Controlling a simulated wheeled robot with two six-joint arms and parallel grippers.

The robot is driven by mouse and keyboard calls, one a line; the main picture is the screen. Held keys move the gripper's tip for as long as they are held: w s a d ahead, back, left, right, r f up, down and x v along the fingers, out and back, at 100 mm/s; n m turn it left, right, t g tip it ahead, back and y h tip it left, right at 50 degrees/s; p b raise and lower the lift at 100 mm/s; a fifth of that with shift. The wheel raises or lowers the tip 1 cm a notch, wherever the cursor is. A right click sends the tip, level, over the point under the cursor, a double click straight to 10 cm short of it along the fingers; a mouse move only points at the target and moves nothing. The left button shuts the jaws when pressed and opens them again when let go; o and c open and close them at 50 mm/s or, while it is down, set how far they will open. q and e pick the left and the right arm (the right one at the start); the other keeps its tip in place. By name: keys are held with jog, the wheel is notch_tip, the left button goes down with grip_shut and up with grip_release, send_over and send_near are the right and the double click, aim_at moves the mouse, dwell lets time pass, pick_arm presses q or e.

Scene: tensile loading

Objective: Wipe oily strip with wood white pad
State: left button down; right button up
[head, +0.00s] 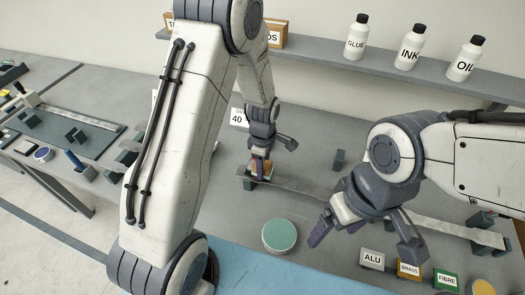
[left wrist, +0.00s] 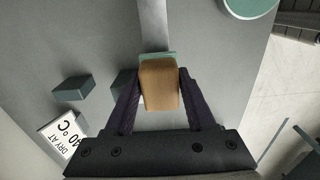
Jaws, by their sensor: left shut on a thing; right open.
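The grey metal strip (head: 315,187) lies across the bench on dark supports and runs to the right; part of it is behind my right gripper. In the left wrist view it shows as a pale band (left wrist: 153,25). My left gripper (head: 261,168) is shut on the wood pad (left wrist: 160,85), a tan block, over the strip's left end. The pad's underside is hidden, so I cannot tell whether it touches the strip. A greenish edge shows beside the block in the left wrist view. My right gripper (head: 362,240) is open and empty, in front of the strip.
A round green-topped dish (head: 280,235) stands in front of the strip. Labels ALU (head: 372,259), BRASS (head: 409,269) and FIBRE (head: 446,280) stand front right. A DRY AT 40 °C card (left wrist: 62,135) is near the pad. GLUE, INK and OIL (head: 466,58) bottles stand on the shelf.

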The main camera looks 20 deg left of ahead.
pick_arm(q)
jog(key=shift+w+r+p, duration=0.1)
jog(key=shift+r+p, duration=0.5)
jog(key=shift+r, duration=0.35)
jog(key=shift+r+p, duration=1.3)
jog(key=shift+r, duration=0.35)
